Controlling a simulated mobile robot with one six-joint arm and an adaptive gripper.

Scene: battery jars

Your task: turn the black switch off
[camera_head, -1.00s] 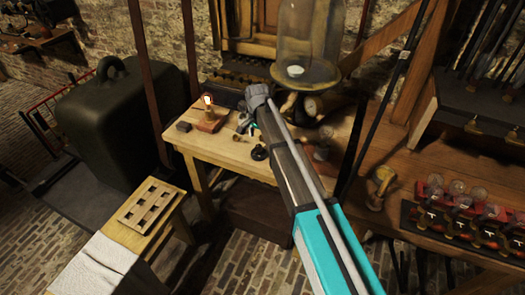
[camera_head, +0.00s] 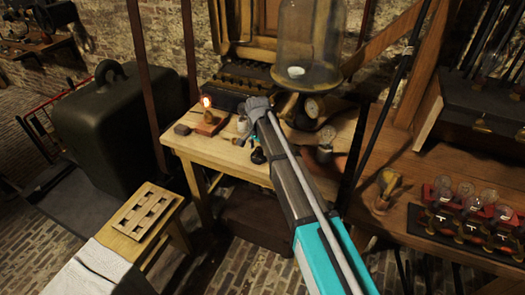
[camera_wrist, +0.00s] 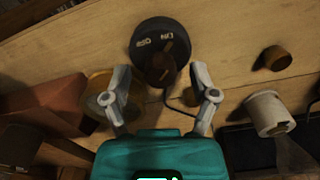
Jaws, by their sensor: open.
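The black switch (camera_wrist: 158,38) is a round dial with ON and OFF lettering and a dark brown knob (camera_wrist: 163,64). In the wrist view it lies just beyond my gripper (camera_wrist: 159,74), whose open fingers stand apart to either side of the knob's near end. I cannot tell whether they touch it or which label the knob points to. In the head view the switch (camera_head: 258,157) sits on the wooden table (camera_head: 222,150), next to my gripper (camera_head: 250,141). A small bulb (camera_head: 206,101) glows on a wooden base (camera_head: 209,124) left of the gripper.
In the wrist view a brass-coloured cylinder (camera_wrist: 97,82) is behind the left finger. A white cylinder (camera_wrist: 264,108) and a small brown one (camera_wrist: 277,58) are at right. A glass bell jar (camera_head: 310,45) stands behind the arm. A slotted wooden stool (camera_head: 128,222) is front left.

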